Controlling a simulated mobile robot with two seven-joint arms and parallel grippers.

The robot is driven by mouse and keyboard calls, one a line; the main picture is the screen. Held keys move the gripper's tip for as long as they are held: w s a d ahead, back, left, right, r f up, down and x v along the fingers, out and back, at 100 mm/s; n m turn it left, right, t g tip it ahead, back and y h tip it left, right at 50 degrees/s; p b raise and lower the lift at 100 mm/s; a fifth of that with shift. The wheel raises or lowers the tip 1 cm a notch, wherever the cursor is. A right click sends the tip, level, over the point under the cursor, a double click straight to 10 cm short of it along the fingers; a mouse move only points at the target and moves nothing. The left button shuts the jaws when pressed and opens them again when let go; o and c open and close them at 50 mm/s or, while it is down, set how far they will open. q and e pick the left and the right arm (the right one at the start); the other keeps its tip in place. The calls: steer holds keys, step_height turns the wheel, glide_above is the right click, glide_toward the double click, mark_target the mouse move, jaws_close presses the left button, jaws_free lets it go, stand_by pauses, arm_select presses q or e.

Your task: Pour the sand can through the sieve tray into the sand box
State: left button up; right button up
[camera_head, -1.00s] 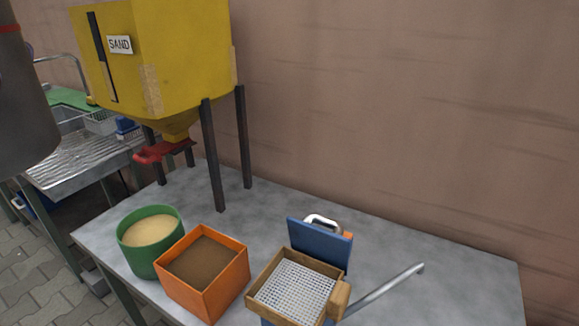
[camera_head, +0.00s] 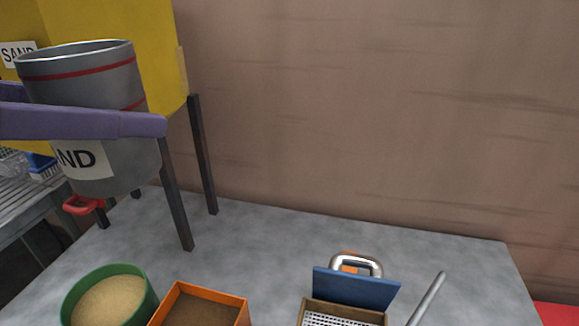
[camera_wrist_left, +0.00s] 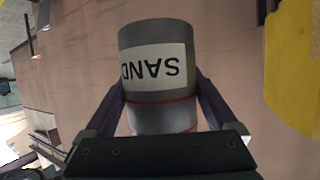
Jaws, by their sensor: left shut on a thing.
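My left gripper (camera_head: 150,124) is shut around a grey metal can (camera_head: 120,170) with red bands and a SAND label. It holds the can upright above the left part of the table, in front of the yellow hopper. The can also shows between the fingers in the left wrist view (camera_wrist_left: 155,112). Its contents are hidden. The sieve tray (camera_head: 345,309), a wooden frame with white mesh, is at the bottom edge, partly cut off. It stands in front of a blue lid-like panel (camera_head: 355,287); the box below is out of view. My right gripper is not in view.
A green tub (camera_head: 150,290) of pale sand and an orange box (camera_head: 240,304) with brown contents stand at the front left. A yellow hopper (camera_head: 90,20) on dark legs stands behind the can. A metal bar (camera_head: 428,298) sticks up right of the sieve. The table's back middle is clear.

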arm_select(q)
steer(key=d+f+b, duration=0.3)
steer(key=f+b, duration=0.1)
steer(key=f, duration=0.4)
steer(key=w+d+f+b, duration=0.1)
steer(key=d+f+b, duration=0.2)
steer(key=f, duration=0.6)
steer(key=d+f+b, duration=0.3)
steer(key=f+b, duration=0.2)
steer(key=f, duration=0.4)
steer(key=shift+w+f, duration=0.15)
steer(key=shift+a, duration=0.1)
